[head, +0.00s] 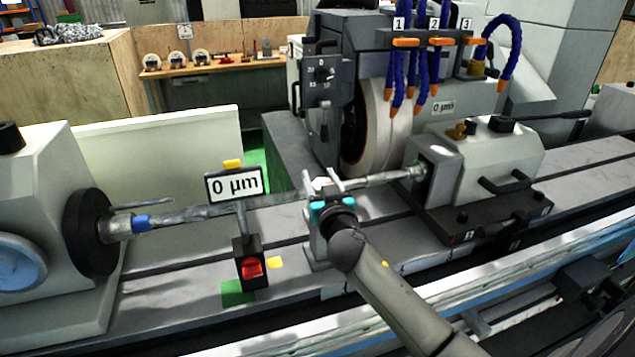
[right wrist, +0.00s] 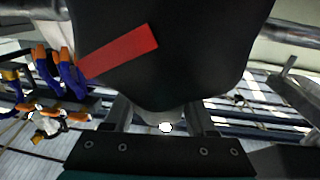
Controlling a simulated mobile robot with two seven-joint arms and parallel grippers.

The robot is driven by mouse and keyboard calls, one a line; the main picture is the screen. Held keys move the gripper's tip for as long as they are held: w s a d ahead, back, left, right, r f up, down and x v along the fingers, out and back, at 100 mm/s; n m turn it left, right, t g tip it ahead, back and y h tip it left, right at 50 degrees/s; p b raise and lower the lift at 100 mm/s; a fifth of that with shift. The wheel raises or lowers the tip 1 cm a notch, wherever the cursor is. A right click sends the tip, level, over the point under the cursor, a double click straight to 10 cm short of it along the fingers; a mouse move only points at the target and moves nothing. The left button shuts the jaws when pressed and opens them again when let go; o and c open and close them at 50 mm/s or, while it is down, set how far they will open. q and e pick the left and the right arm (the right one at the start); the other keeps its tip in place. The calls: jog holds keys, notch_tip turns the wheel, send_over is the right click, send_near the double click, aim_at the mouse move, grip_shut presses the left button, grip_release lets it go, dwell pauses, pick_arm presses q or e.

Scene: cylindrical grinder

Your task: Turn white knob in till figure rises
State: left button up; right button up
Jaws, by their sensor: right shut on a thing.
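A display plate reading "0 µm" (head: 234,183) stands on a post in front of the long workpiece (head: 185,217). My right gripper (head: 322,186) reaches in from the lower right to a steady rest (head: 316,245) at the middle of the workpiece. In the right wrist view its two fingers (right wrist: 162,118) are shut on a pale knob (right wrist: 166,127), which shows between them below a black body with a red stripe (right wrist: 120,50). In the head view the knob is hidden by my gripper, or too small to make out. My left gripper is not in view.
The grinding wheel (head: 370,128) and its blue coolant hoses (head: 421,75) stand just behind my right gripper. The workhead (head: 88,230) is at the left, the tailstock (head: 480,160) at the right.

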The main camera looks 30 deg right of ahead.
jog(key=m+g+h+b, duration=0.1)
jog(key=m+h+b, duration=0.1)
jog(key=h+b, duration=0.1)
jog(key=m+g+h+b, duration=0.1)
jog(key=h+b, duration=0.1)
jog(key=shift+s+d+f+m+g, duration=0.2)
jog(key=shift+d+f+m+g, duration=0.1)
jog(key=shift+d+m, duration=0.1)
jog(key=shift+s+d+r+m+g+h+b, duration=0.1)
jog(key=shift+r+m+g+h+b, duration=0.15)
jog(key=shift+m+g+h+b, duration=0.45)
jog(key=shift+n, duration=0.3)
jog(key=o, duration=1.4)
jog(key=shift+s, duration=0.1)
